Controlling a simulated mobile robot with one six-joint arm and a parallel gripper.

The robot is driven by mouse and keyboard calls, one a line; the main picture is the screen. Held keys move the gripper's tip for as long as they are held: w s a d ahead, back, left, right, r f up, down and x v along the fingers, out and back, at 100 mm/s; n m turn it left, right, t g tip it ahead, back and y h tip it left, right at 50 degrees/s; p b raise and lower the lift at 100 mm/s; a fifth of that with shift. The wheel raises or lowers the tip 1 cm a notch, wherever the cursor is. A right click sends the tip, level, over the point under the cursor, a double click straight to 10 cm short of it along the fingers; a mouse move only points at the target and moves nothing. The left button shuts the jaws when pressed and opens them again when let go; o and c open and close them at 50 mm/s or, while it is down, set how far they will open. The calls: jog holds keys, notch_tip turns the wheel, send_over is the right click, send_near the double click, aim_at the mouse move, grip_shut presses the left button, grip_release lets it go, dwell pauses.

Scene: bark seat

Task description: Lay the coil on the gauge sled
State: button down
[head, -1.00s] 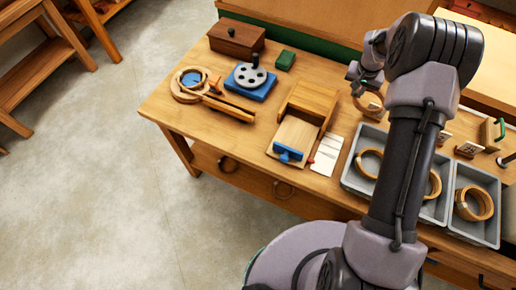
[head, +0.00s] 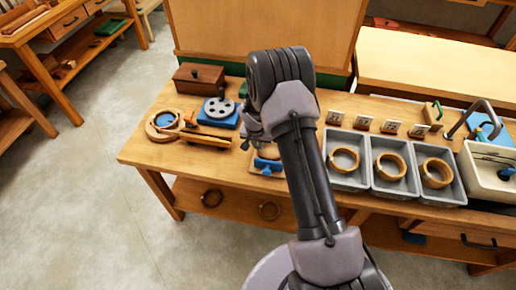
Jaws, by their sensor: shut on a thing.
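My gripper (head: 254,130) is over the middle of the bench, largely hidden behind my own arm. It is shut on a wooden coil (head: 269,151), a tan ring that shows only in part beside the arm. The gauge sled appears to be the pale wooden fixture with a blue handle (head: 266,165), just below the coil in the picture. My arm covers most of the sled. I cannot tell whether the coil touches it. More coils lie in the left bin (head: 350,186), middle bin (head: 393,189) and right bin (head: 440,198), all grey.
Left on the bench (head: 140,150) are a round wooden fixture with a blue centre (head: 163,122), a grey disc (head: 219,109) on a blue block and a brown box (head: 203,77). Small cards (head: 363,122) stand behind the bins. A white basin (head: 488,172) is at right.

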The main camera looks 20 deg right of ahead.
jog(key=shift+w+f, duration=0.1)
jog(key=shift+f, duration=0.5)
jog(key=shift+r, duration=0.15)
jog(key=c, duration=1.9)
grip_release()
jog(key=shift+f, duration=0.2)
jog(key=shift+c, duration=0.2)
jog(key=o, duration=0.4)
jog(key=shift+o, duration=0.2)
jog(key=shift+r, duration=0.15)
